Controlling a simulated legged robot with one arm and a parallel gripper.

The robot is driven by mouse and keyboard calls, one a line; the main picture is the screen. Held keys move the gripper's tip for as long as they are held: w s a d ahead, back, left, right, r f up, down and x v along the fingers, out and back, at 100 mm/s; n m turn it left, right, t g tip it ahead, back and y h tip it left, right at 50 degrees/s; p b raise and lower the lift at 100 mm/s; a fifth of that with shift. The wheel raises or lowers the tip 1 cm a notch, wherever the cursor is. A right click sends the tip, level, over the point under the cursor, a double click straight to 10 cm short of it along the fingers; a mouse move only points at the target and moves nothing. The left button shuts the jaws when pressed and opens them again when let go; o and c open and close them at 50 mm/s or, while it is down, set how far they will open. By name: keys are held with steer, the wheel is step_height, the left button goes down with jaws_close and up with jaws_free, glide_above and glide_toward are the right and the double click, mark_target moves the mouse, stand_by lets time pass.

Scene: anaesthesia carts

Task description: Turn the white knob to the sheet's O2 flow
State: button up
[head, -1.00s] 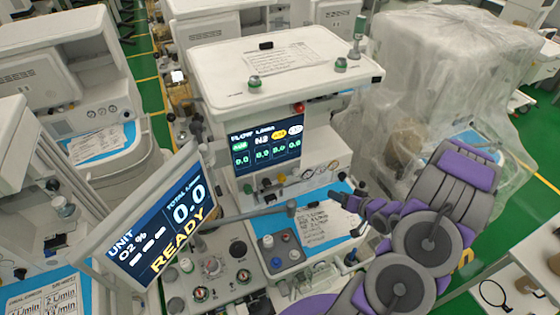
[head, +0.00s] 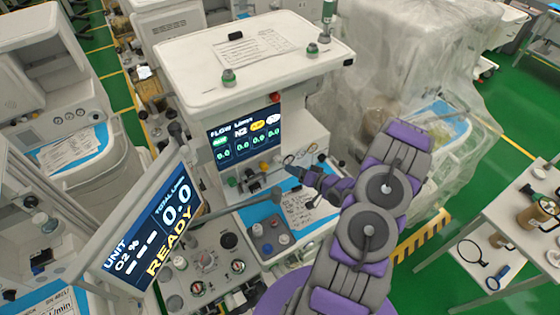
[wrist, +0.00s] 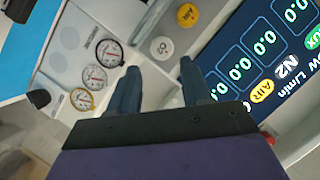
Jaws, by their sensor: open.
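The white knob (wrist: 162,47), marked O2, is on the cart's front panel beside the yellow AIR knob (wrist: 187,14) in the wrist view. In the head view a small pale knob (head: 277,160) shows under the flow screen. My gripper (wrist: 158,70) is open and empty. Its fingertips point toward the white knob, which appears beyond the gap between them; no contact shows. In the head view my gripper (head: 308,177) is right of the knob row. The sheet (head: 300,209) lies on the blue work surface; its writing is too small to read here.
The flow screen (head: 243,138) reads 0.0 in its columns. Several round gauges (wrist: 95,77) sit beside the knobs. A tilted READY screen (head: 150,225) stands at the left front. A plastic-covered machine (head: 400,70) is at the right, with green floor beyond.

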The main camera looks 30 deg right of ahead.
mark_target(280, 163)
steer(key=x, duration=0.7)
steer(key=shift+w+a+p, duration=0.15)
steer(key=shift+w+p, duration=0.2)
steer(key=shift+p, duration=0.05)
steer(key=shift+w+f, duration=0.2)
steer(key=shift+w, duration=0.25)
steer(key=shift+w+a, duration=0.2)
steer(key=shift+a, duration=0.05)
steer(key=shift+d, duration=0.1)
steer(key=c, duration=0.8)
steer(key=shift+o, duration=0.2)
steer(key=shift+f, duration=0.1)
